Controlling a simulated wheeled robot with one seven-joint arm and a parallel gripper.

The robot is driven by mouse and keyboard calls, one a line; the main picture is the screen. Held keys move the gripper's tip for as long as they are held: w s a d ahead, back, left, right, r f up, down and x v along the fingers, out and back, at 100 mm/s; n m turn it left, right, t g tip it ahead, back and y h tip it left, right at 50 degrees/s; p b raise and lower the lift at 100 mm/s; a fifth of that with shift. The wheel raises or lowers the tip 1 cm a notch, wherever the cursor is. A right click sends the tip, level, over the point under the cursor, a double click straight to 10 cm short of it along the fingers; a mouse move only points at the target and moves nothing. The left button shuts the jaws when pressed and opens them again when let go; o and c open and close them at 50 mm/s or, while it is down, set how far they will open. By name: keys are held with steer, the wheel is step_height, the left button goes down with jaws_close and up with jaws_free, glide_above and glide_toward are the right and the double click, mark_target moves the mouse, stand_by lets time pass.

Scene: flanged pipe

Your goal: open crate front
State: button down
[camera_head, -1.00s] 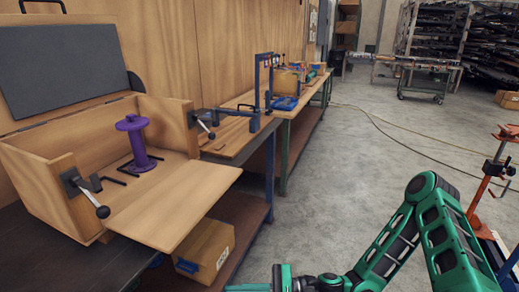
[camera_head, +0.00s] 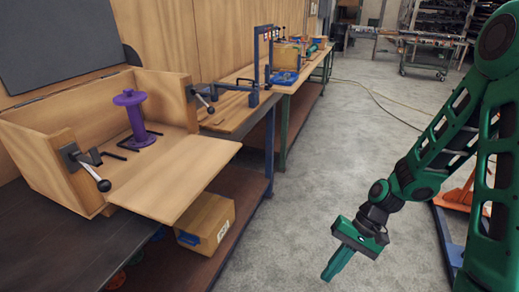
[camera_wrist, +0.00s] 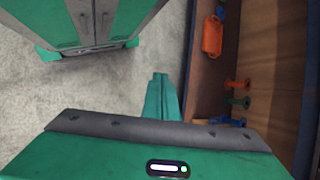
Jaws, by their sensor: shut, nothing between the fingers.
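The wooden crate (camera_head: 38,158) stands on the dark bench at the left in the head view. Its front panel (camera_head: 170,180) is folded down and lies about flat, reaching out past the bench edge. A lever clamp with a black ball knob sits on each side of the opening, the near clamp (camera_head: 84,165) and the far clamp (camera_head: 202,95). A purple flanged pipe (camera_head: 136,118) stands upright inside the crate. My gripper (camera_head: 328,276) is shut and empty, pointing down over the floor, well right of the panel. Its closed fingers also show in the wrist view (camera_wrist: 160,98).
A cardboard box (camera_head: 205,223) sits on the lower shelf beneath the panel. A second bench (camera_head: 225,122) with a blue frame (camera_head: 263,65) continues behind. Open grey floor (camera_head: 330,150) lies between the benches and my arm. The wrist view shows an orange item (camera_wrist: 212,37) on a shelf.

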steer(key=s+d+r+m+t+h, duration=0.1)
steer(key=s+d+r+h, duration=0.1)
steer(key=s+d+r, duration=0.2)
steer(key=s+d+r+m+t+h, duration=0.1)
steer(key=s+d+r, duration=0.3)
steer(key=d+r, duration=0.6)
steer(key=s+d+r+t+h, duration=0.1)
steer(key=s+d+r+h, duration=0.1)
steer(key=s+d+r, duration=0.2)
steer(key=d+r, duration=0.3)
steer(key=shift+s+d+m+h, duration=0.15)
steer(key=shift+s+m+h, duration=0.15)
steer(key=shift+m+h, duration=0.1)
steer(key=c, duration=2.1)
jaws_free()
steer(key=shift+s+d+r, duration=0.1)
steer(key=shift+s+r, duration=0.1)
steer(key=shift+s, duration=0.1)
